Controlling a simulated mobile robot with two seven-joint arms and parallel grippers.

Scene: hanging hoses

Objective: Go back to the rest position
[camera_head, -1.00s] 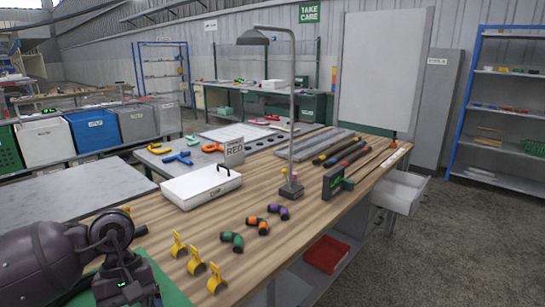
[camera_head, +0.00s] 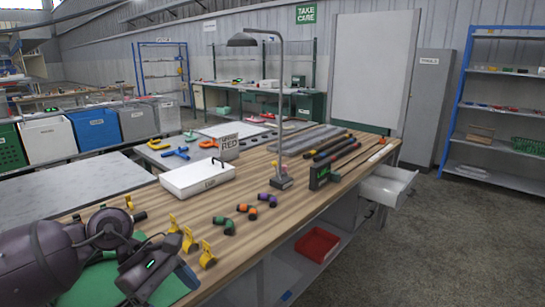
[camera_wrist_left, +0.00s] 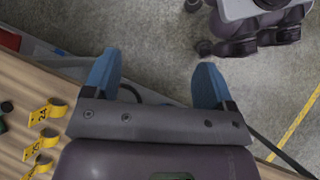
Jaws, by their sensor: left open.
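My left gripper (camera_head: 178,284) is low at the left of the head view, in front of the near edge of the workbench (camera_head: 345,165). In the left wrist view its two blue fingers (camera_wrist_left: 155,80) are spread apart. Nothing is between them, and grey floor (camera_wrist_left: 165,40) shows beyond. The bench edge lies to the left of the fingers there. My right gripper is not in view.
Yellow numbered clips (camera_head: 207,256) stand close beside my left gripper. Green (camera_head: 223,225), orange (camera_head: 247,211) and purple (camera_head: 268,199) fittings, a white box (camera_head: 197,180) and a lamp (camera_head: 281,120) are on the bench. Open floor (camera_head: 440,240) lies right of it.

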